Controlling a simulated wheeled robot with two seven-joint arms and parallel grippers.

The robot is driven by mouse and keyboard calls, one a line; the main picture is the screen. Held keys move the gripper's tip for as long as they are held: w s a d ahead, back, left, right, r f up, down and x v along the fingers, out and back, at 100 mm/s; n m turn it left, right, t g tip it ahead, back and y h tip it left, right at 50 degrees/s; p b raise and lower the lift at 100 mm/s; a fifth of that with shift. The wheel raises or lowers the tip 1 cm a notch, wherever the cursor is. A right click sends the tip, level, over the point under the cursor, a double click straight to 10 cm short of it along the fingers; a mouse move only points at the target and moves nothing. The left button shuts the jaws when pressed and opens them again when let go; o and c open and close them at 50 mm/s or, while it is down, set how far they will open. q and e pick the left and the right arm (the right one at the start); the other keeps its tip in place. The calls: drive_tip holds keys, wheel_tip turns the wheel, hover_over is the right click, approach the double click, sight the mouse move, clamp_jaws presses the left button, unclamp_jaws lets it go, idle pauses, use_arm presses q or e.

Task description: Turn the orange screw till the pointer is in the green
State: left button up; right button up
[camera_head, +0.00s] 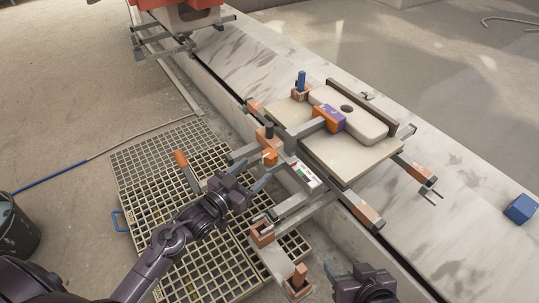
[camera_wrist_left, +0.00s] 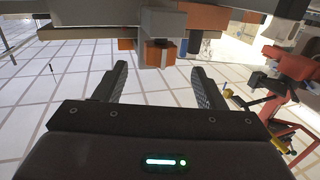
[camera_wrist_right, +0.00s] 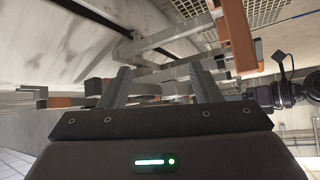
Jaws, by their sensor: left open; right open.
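The orange screw (camera_head: 270,157) is a small orange block-shaped head on the near side of the metal frame. In the left wrist view the orange screw head (camera_wrist_left: 160,53) is ahead of the fingers, roughly midway between them. My left gripper (camera_head: 250,177) is open and empty, a short way from the screw and not touching it. A small white gauge (camera_head: 304,173) with a green patch lies to the right of the screw; its pointer is too small to read. My right gripper (camera_head: 358,268) is open and empty at the bottom, away from the screw.
A board (camera_head: 354,164) on the frame carries a pale slab (camera_head: 362,125) with a hole, held by an orange and purple block (camera_head: 329,118). An orange-handled tool (camera_head: 182,159) is at the grating (camera_head: 145,155). A blue block (camera_head: 520,208) sits on the ledge, right.

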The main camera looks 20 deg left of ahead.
sight(264, 160)
use_arm(q)
drive_tip(key=shift+w+r, duration=0.15)
drive_tip(key=shift+w, duration=0.05)
drive_tip(key=b+x, duration=0.1)
drive_tip(key=x, duration=0.6)
drive_tip(key=shift+d+b, duration=0.1)
drive_tip(key=shift+b, duration=0.3)
drive_tip(key=shift+w+d, duration=0.1)
drive_tip(key=shift+w, duration=0.1)
use_arm(e)
drive_tip(key=w+r+t+y, duration=0.1)
drive_tip(key=w+r+t, duration=0.2)
drive_tip(key=r, duration=0.3)
drive_tip(key=w+a+r+t+y, duration=0.1)
drive_tip(key=w+r+t, duration=0.2)
drive_tip(key=r, duration=0.4)
drive_tip(key=shift+w+a+r+t+y, duration=0.15)
drive_tip(key=shift+w+a+t+y, duration=0.2)
drive_tip(key=shift+t, duration=0.25)
drive_tip(key=shift+d, duration=0.1)
use_arm(q)
drive_tip(key=shift+r, duration=0.1)
drive_tip(key=c, duration=1)
drive_tip(key=shift+o, duration=0.2)
drive_tip(key=shift+h, duration=0.3)
